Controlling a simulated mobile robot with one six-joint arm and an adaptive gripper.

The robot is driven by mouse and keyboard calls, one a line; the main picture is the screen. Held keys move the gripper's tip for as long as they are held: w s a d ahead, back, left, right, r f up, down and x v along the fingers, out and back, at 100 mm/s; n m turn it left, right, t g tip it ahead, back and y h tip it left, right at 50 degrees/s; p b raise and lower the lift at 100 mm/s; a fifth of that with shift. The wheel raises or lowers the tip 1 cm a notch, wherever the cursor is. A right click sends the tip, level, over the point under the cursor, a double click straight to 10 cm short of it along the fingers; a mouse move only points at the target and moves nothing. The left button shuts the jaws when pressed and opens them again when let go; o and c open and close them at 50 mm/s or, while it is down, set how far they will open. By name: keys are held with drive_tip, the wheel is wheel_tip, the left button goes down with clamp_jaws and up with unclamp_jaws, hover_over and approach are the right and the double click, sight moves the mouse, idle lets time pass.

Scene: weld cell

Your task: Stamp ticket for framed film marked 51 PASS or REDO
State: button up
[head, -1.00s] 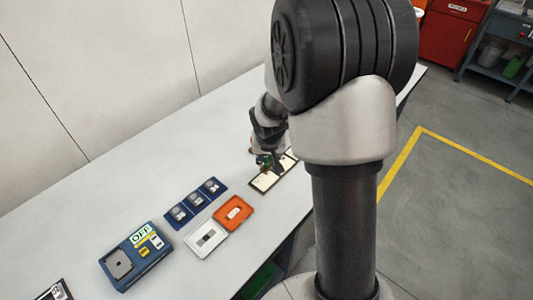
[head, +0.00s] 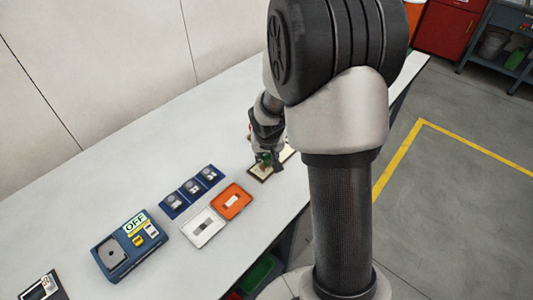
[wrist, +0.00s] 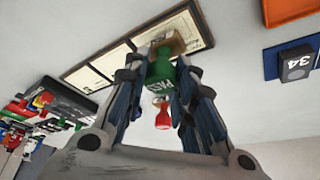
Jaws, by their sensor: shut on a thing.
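My gripper (wrist: 163,72) is shut on a green stamp (wrist: 160,72) with partly hidden white lettering. In the head view my gripper (head: 264,158) is over the near right part of the bench. The stamp's tan lower end is over a dark-framed board of cream tickets (wrist: 128,57); I cannot tell whether it touches. The board also shows in the head view (head: 257,174). A red stamp (wrist: 162,117) shows between the fingers, beyond the green one. Framed films lie on a blue holder (head: 174,203); I cannot read 51 on any.
An orange tray (head: 246,196) and a white tray (head: 190,232), each holding a small item, lie beside the holder. A blue box (head: 121,269) reads OFF. A block marked 34 (wrist: 295,66) is at the wrist view's right. Bare bench lies behind.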

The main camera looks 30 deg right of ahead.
sight(267, 154)
drive_tip(key=shift+s+f+b, duration=0.1)
drive_tip(key=shift+f+b, duration=0.65)
drive_tip(key=shift+b, duration=0.05)
idle(1.9)
drive_tip(key=shift+r+p, duration=2.8)
drive_tip(key=shift+r, duration=0.85)
